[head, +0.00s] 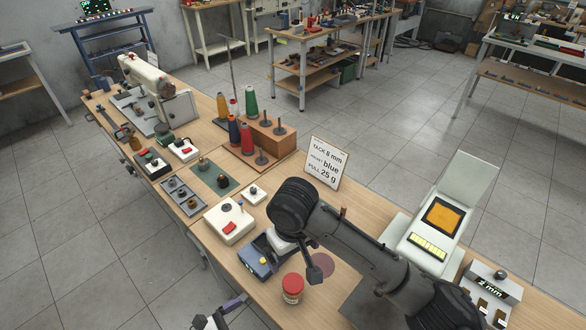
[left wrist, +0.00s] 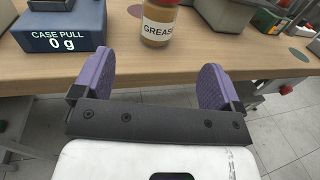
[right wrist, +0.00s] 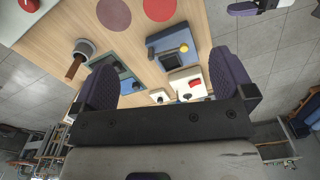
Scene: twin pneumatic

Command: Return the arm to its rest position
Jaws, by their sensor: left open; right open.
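My right arm reaches in from the lower right of the head view. Its right gripper (head: 314,266) hangs over the bench beside the blue box (head: 258,261). In the right wrist view the right gripper (right wrist: 168,82) has its purple-padded fingers spread, with nothing between them. My left gripper (head: 232,306) shows only partly at the bottom edge of the head view, off the bench's near side. In the left wrist view the left gripper (left wrist: 155,88) is open and empty, facing the bench edge. A grease jar (left wrist: 159,22) stands on the bench beyond its fingers.
The bench (head: 372,207) carries the red-lidded jar (head: 292,291), a white box with a red button (head: 229,222), a written card (head: 325,163), thread cones (head: 250,104) and a sewing machine (head: 160,88). A white device (head: 440,228) stands right of my arm.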

